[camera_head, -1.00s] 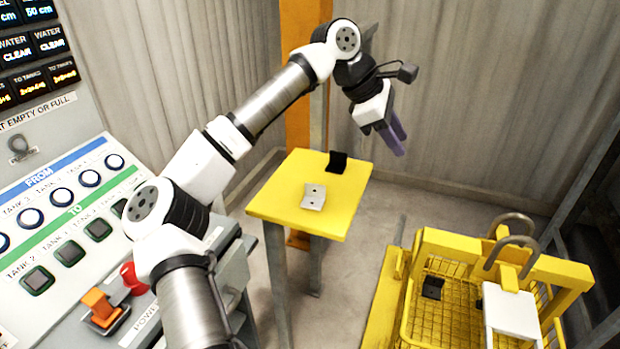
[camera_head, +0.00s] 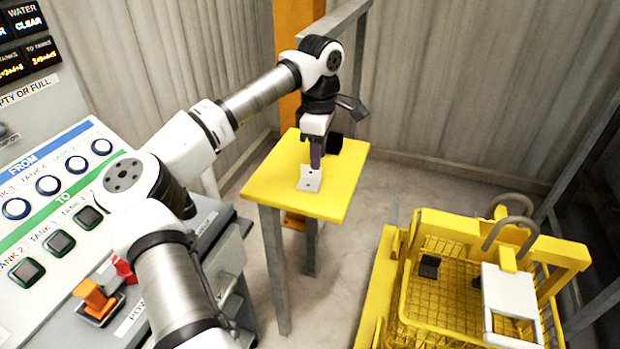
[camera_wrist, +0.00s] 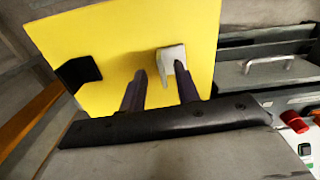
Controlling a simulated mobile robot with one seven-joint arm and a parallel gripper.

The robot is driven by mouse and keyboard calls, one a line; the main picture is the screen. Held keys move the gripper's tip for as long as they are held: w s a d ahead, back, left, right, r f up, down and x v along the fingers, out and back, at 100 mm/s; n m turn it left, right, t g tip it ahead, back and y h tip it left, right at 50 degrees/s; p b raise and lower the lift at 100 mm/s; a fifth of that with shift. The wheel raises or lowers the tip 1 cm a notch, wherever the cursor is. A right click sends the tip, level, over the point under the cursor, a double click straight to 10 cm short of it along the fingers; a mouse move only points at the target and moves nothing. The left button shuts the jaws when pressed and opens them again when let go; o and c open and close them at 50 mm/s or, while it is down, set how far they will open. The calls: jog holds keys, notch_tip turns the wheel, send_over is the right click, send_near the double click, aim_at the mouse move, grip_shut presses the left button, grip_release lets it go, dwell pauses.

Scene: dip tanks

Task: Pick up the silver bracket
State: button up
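The silver bracket (camera_head: 309,181) lies on the yellow table (camera_head: 268,184), near its middle. My gripper (camera_head: 316,163) points down just above it in the head view, and its purple fingers hide part of the bracket. In the wrist view the silver bracket (camera_wrist: 172,57) shows beyond the fingertips, nearer the right one. My gripper (camera_wrist: 162,78) is open there, with a clear gap between its two fingers. I cannot tell whether a finger touches the bracket.
A black bracket (camera_head: 334,143) stands on the table's far side; it also shows in the wrist view (camera_wrist: 78,72). A yellow wire basket (camera_head: 455,312) with grey hooks and a small black part (camera_head: 429,266) stands at the right. A control panel (camera_head: 60,215) stands at the left.

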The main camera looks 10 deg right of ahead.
aim_at(309, 178)
notch_tip(309, 178, down, 5)
jog(key=shift+a+r, duration=0.1)
jog(key=shift+a, duration=0.05)
grip_shut()
